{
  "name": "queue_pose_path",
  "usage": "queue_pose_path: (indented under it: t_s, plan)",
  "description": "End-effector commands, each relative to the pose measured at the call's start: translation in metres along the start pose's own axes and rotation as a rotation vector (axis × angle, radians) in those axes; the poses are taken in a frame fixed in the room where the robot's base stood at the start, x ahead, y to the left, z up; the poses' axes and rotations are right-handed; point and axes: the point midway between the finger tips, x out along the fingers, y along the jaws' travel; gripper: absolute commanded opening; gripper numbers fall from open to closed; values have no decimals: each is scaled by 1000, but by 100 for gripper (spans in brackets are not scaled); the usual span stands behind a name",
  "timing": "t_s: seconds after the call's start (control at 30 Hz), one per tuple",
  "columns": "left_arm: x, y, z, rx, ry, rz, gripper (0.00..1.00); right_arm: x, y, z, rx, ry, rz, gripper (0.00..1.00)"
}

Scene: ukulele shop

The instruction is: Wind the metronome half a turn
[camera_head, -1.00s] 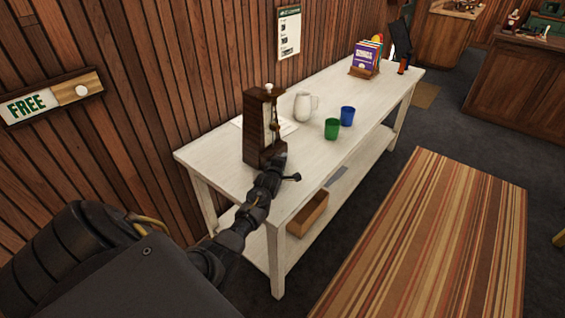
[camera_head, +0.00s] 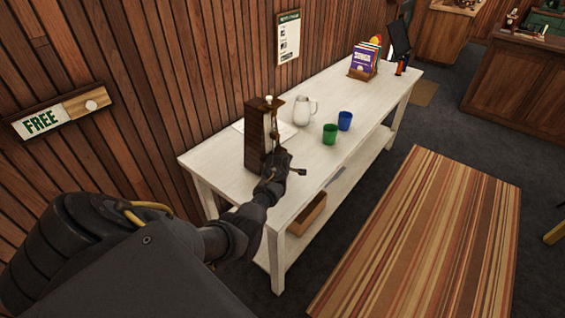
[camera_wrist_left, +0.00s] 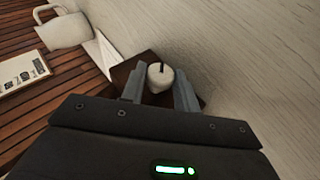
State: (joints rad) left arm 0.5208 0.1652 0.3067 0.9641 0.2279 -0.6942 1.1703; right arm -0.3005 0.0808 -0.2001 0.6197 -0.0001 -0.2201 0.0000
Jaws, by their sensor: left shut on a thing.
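The metronome (camera_head: 257,130) is a tall dark brown wooden case standing upright near the close end of the white table (camera_head: 212,165). My left gripper (camera_head: 277,164) is at its lower side, facing me, and hides part of its base. In the left wrist view, a white round knob (camera_wrist_left: 160,76) with a dark mark on it sits between the two grey fingers, in front of a dark brown face. My left gripper is shut on this knob. My right gripper is not in view.
A white pitcher (camera_head: 302,111), a green cup (camera_head: 330,134) and a blue cup (camera_head: 345,121) stand behind and right of the metronome. Books (camera_head: 364,62) stand at the far end. A wooden box (camera_head: 307,213) is on the lower shelf. A wood-panelled wall borders the left.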

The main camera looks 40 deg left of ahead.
Motion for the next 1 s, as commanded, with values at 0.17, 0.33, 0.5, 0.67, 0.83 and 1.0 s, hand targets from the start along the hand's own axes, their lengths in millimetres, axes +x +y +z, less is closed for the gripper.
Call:
queue_pose_path:
  t_s: [0.17, 0.33, 0.5, 0.67, 0.83, 1.0]
  plan:
    - [1, 4, 1, 63, -1, -155, 8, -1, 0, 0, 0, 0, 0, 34]
    - [5, 3, 2, 126, 0, -302, 8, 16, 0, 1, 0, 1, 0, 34]
    - [9, 2, 3, 180, 1, -435, 8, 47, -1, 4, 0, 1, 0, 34]
    - [9, 3, 3, 219, 2, -531, 8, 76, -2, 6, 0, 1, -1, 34]
    - [8, 4, 2, 251, 2, -607, 8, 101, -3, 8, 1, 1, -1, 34]
    - [6, 6, 2, 268, 2, -653, 8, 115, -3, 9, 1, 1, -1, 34]
